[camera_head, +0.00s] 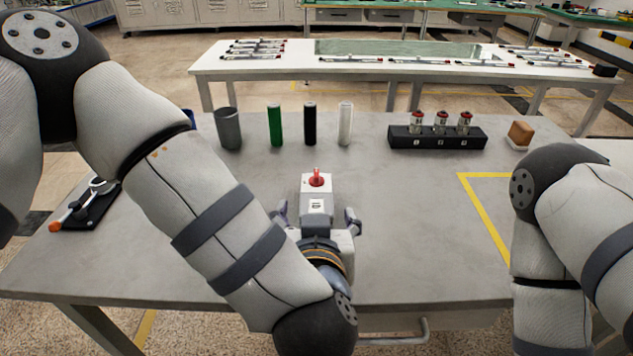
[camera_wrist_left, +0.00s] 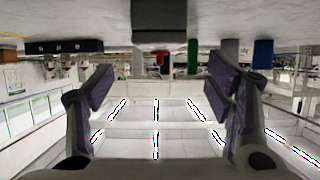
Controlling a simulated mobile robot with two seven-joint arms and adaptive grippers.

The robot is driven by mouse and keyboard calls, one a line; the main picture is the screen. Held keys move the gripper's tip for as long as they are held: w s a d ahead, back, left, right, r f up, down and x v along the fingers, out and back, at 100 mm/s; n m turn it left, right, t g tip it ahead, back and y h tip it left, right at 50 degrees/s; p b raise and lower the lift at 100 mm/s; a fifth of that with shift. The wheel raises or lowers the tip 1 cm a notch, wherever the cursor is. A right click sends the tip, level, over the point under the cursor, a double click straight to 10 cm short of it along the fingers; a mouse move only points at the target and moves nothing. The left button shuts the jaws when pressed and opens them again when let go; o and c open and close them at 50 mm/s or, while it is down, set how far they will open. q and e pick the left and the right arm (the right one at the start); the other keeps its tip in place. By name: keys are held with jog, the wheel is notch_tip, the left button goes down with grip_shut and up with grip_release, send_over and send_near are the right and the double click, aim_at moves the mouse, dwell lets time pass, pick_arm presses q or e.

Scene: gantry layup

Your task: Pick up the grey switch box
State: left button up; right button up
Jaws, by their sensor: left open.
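The grey switch box (camera_head: 317,207) stands upright near the middle of the grey table, with a red knob on top and a pale label on its side. My left gripper (camera_head: 317,218) is open, its two fingers spread to the left and right of the box in the head view. In the upside-down left wrist view the box (camera_wrist_left: 160,18) is dark at the top centre, and the open left gripper (camera_wrist_left: 163,85) has nothing between its fingertips. I cannot tell the exact gap to the box. My right gripper is out of view.
Behind the box stand a grey cup (camera_head: 228,128), a green cylinder (camera_head: 275,125), a black one (camera_head: 310,124) and a white one (camera_head: 345,124). A black rack (camera_head: 437,138) holds three red-capped items. The table right of the box is clear, with yellow tape (camera_head: 484,218).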

aim_at(316, 199)
pick_arm(q)
jog(key=x, duration=0.3)
jog(key=b+x, duration=0.1)
jog(key=x, duration=0.2)
jog(key=b+x, duration=0.1)
jog(key=x, duration=0.3)
jog(key=shift+s+f, duration=0.1)
jog(key=shift+f, duration=0.25)
jog(key=shift+w, duration=0.35)
jog(key=shift+r, duration=0.1)
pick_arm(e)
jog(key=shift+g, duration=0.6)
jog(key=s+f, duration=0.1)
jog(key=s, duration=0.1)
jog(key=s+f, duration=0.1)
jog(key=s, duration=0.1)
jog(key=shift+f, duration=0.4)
